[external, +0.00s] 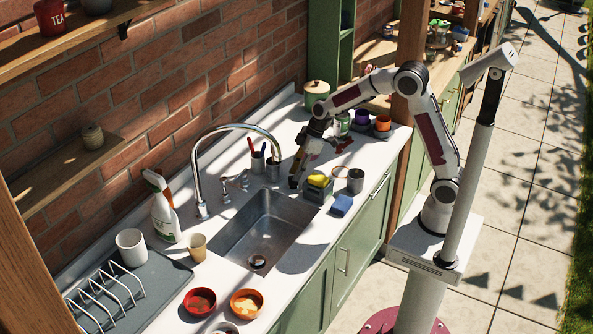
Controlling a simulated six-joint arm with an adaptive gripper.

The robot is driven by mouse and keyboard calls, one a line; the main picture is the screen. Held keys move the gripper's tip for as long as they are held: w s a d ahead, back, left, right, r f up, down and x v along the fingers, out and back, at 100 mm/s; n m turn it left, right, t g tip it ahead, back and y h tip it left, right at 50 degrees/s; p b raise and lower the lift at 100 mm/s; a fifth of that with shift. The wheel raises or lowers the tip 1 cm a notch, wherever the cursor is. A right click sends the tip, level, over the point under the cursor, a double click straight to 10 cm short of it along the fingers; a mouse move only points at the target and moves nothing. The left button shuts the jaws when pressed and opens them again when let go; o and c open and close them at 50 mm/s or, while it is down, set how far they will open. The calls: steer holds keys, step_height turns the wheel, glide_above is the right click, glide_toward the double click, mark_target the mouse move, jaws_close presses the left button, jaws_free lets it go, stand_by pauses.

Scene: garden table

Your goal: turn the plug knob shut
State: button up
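The steel sink (262,222) is set in the white counter, with a round drain (257,262) at its near end. A tall curved faucet (196,175) stands behind the sink. Small metal handles (235,182) stand on the counter to the right of the faucet's foot; I cannot tell which, if any, is the plug knob or how it is turned. My gripper (294,183) points down over the counter at the sink's far right end, to the right of these handles and apart from them. It is too small in view to show whether its fingers are open.
A utensil cup (273,171) stands between the handles and my gripper. A sponge holder (318,190), a blue sponge (341,205) and a can (355,181) are right of the sink. A spray bottle (163,212), beige cup (197,247) and dish rack (105,303) are left.

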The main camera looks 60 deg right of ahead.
steer(key=shift+a+f, duration=0.1)
steer(key=shift+f, duration=0.2)
jaws_close()
